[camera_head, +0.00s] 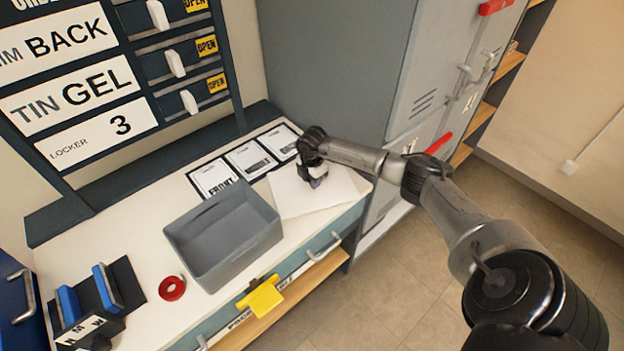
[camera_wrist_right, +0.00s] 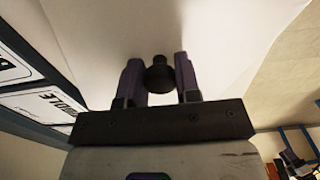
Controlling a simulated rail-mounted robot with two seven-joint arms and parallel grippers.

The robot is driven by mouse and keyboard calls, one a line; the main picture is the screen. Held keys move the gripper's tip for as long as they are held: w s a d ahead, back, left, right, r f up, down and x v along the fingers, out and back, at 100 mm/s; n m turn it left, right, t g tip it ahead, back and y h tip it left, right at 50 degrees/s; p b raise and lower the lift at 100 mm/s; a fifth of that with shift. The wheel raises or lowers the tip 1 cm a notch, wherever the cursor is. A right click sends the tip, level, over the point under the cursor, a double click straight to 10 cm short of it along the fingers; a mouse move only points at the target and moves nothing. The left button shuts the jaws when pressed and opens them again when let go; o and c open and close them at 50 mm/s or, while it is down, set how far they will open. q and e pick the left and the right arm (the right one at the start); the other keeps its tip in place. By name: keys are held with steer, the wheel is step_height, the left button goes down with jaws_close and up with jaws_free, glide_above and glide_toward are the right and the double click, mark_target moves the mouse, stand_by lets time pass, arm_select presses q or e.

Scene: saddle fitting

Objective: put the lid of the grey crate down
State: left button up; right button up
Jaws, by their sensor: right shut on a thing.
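The grey crate (camera_head: 225,238) stands open on the white bench, and its inside looks empty. Its lid (camera_head: 335,192), a flat pale panel, is right of the crate over the right end of the bench; I cannot tell whether it touches the bench top. My right gripper (camera_head: 317,182) is above the lid, shut on its knob. In the right wrist view the dark round knob (camera_wrist_right: 160,76) sits between the two purple fingers, with the pale lid (camera_wrist_right: 215,35) behind it. My left gripper is not in view.
Several label cards (camera_head: 247,160) lie behind the crate and lid. A red ring (camera_head: 172,288) and a dark holder with blue parts (camera_head: 95,295) are to the left. Grey lockers (camera_head: 400,80) stand at the right.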

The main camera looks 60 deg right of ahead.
steer(key=shift+f, duration=0.2)
steer(key=o, duration=1)
steer(key=shift+r, duration=0.1)
steer(key=shift+r, duration=0.25)
step_height(320, 180, up, 12)
steer(key=shift+f, duration=0.1)
